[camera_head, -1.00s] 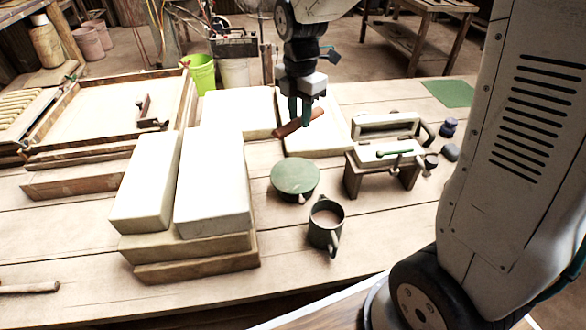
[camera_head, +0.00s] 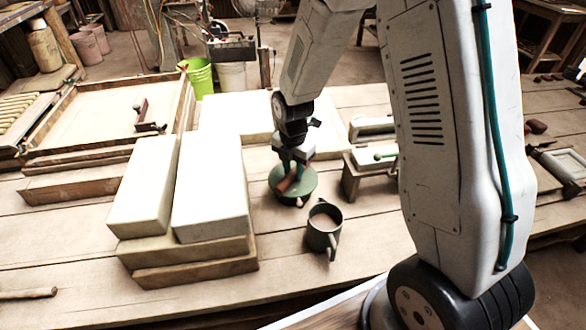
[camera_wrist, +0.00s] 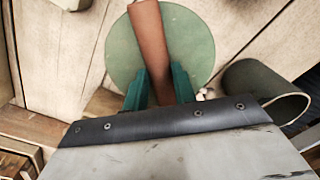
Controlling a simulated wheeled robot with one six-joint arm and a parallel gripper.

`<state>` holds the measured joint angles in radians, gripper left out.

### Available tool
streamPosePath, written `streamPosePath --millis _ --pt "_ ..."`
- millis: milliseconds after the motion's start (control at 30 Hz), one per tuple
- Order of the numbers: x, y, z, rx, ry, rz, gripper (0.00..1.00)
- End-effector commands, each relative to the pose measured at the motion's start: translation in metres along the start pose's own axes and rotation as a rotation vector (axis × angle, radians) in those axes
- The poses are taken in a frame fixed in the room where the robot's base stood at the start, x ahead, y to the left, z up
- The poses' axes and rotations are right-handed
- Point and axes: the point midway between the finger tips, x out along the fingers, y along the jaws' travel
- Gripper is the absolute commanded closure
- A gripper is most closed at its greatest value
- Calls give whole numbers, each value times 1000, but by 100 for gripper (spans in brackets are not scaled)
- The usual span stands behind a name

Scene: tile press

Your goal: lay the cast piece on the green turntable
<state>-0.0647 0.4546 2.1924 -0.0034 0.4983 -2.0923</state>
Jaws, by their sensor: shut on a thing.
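The green turntable (camera_head: 307,184) is a round disc on the table, left of centre-right and behind the mug. It also shows in the wrist view (camera_wrist: 191,45). My gripper (camera_head: 291,178) is over the turntable, pointing down, with its green fingers (camera_wrist: 160,88) shut on the cast piece. The cast piece (camera_head: 287,183) is a reddish-brown bar; in the wrist view (camera_wrist: 150,45) it runs lengthwise between the fingers and across the disc. I cannot tell whether the piece touches the disc. Part of the disc is hidden behind the gripper and the piece.
A dark mug (camera_head: 324,229) stands close in front of the turntable. Stacked white slabs (camera_head: 208,190) stand to the left. A press-like stand (camera_head: 364,166) is to the right, partly hidden by my arm. More white slabs lie behind.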

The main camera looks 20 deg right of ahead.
Motion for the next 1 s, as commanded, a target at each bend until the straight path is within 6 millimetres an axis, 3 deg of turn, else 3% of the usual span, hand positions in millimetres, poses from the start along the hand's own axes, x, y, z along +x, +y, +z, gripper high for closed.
streamPosePath --millis 367,400,467,767,1000 --pt "6 0 0 0 0 0 98" --pt "6 0 0 0 0 0 65" --pt "6 0 0 0 0 0 52" --pt "4 0 0 0 -1 1 52" --pt "-29 1 0 0 -3 5 52"
